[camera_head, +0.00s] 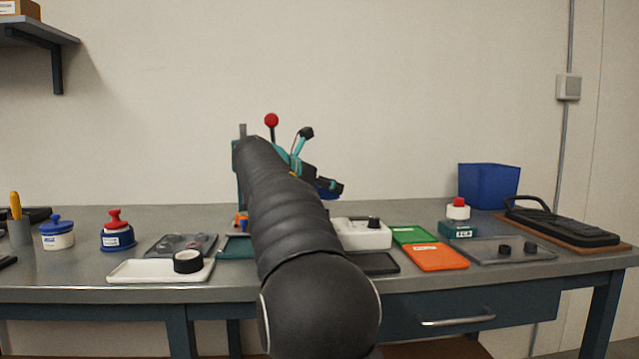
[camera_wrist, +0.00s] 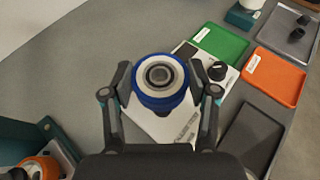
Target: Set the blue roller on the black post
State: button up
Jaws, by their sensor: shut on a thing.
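My gripper (camera_wrist: 160,82) is shut on the blue roller (camera_wrist: 160,101), which has a blue rim and a pale ring face with a dark centre hole. In the head view a bit of the blue roller (camera_head: 328,194) shows below my gripper (camera_head: 327,184), above the bench. A short black post (camera_head: 374,222) stands on a white box right of my arm. It also shows in the wrist view (camera_wrist: 217,70), beyond the right finger. Part of the white box lies under the roller in the wrist view. Two other short black pieces (camera_head: 504,249) stand on a grey tray farther right.
Green (camera_head: 410,235) and orange (camera_head: 437,257) trays lie right of the white box (camera_head: 350,235). A blue bin (camera_head: 488,186) stands at the back right. A teal device with a red-ball lever (camera_head: 271,120) stands behind my arm. A white tray (camera_head: 150,271) lies left.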

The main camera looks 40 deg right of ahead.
jog(key=shift+a+f+b, duration=0.1)
jog(key=shift+f+b, duration=0.3)
jog(key=shift+f, duration=2.1)
jog(key=shift+a+f, duration=0.1)
jog(key=shift+f, duration=0.55)
jog(key=o, duration=0.9)
jog(key=shift+a+r, duration=0.1)
jog(key=shift+p+v, duration=0.4)
jog(key=shift+v, duration=5)
jog(key=shift+s, duration=0.15)
